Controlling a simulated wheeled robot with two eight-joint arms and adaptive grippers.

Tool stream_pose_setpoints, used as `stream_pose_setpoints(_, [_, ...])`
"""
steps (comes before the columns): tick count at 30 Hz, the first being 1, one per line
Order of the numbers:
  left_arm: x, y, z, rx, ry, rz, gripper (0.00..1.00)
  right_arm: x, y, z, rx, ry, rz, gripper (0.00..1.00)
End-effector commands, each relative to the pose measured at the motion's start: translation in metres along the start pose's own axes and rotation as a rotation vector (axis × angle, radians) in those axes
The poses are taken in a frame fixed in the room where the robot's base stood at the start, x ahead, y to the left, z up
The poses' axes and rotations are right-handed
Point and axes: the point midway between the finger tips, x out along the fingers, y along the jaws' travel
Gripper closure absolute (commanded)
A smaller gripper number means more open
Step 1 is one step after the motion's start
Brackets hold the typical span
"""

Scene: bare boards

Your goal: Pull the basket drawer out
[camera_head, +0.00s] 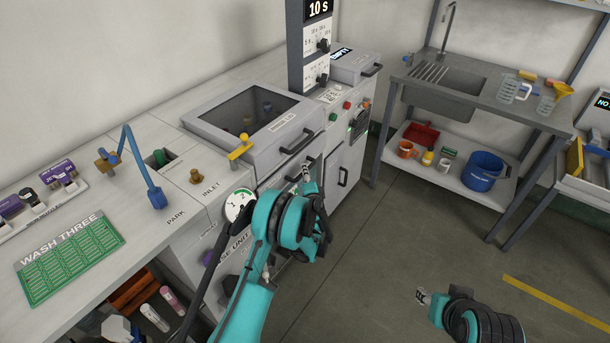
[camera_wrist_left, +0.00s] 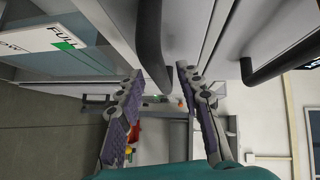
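The grey wash unit (camera_head: 262,148) stands against the wall with a dark-windowed lid. Below the lid handle (camera_head: 297,143) is a front panel with another dark handle, partly hidden by my left gripper (camera_head: 307,185). In the left wrist view my left gripper (camera_wrist_left: 160,70) is open, its two fingers apart. A dark bar handle (camera_wrist_left: 150,45) lies ahead, between the lines of the fingertips; I cannot tell whether they touch it. No basket is visible outside the unit. My right gripper (camera_head: 425,297) is low over the floor at the right; its opening is unclear.
A second handle (camera_wrist_left: 282,58) shows at the right of the wrist view. A cabinet door handle (camera_head: 342,176) is right of my left gripper. A sink bench (camera_head: 480,95) with a blue bucket (camera_head: 483,170) stands beyond. The floor between is clear.

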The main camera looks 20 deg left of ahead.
Motion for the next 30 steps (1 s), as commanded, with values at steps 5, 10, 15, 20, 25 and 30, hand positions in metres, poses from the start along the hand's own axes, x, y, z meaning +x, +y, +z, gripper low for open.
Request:
stream_pose_setpoints(5, [0.014,0.000,0.000,-0.001,0.000,0.000,0.64,0.004,0.000,0.003,0.000,0.000,0.000,0.60])
stream_pose_setpoints(10, [0.015,-0.001,0.000,-0.001,0.001,0.000,0.64,0.004,0.000,0.003,0.000,0.000,0.000,0.60])
stream_pose_setpoints(15, [0.015,-0.001,0.000,-0.001,0.000,0.000,0.85,0.004,0.000,0.003,0.000,0.000,0.000,0.60])
stream_pose_setpoints(20, [0.015,-0.001,0.000,-0.001,0.000,0.000,1.00,0.004,0.000,0.003,0.000,0.000,0.000,0.60])
stream_pose_setpoints(25, [0.013,0.000,-0.002,-0.001,0.001,0.001,1.00,0.004,0.000,0.003,0.000,0.000,0.000,0.60])
stream_pose_setpoints(30, [0.002,0.004,-0.017,-0.001,0.003,0.001,1.00,0.004,0.000,0.003,0.000,0.000,0.000,0.60])
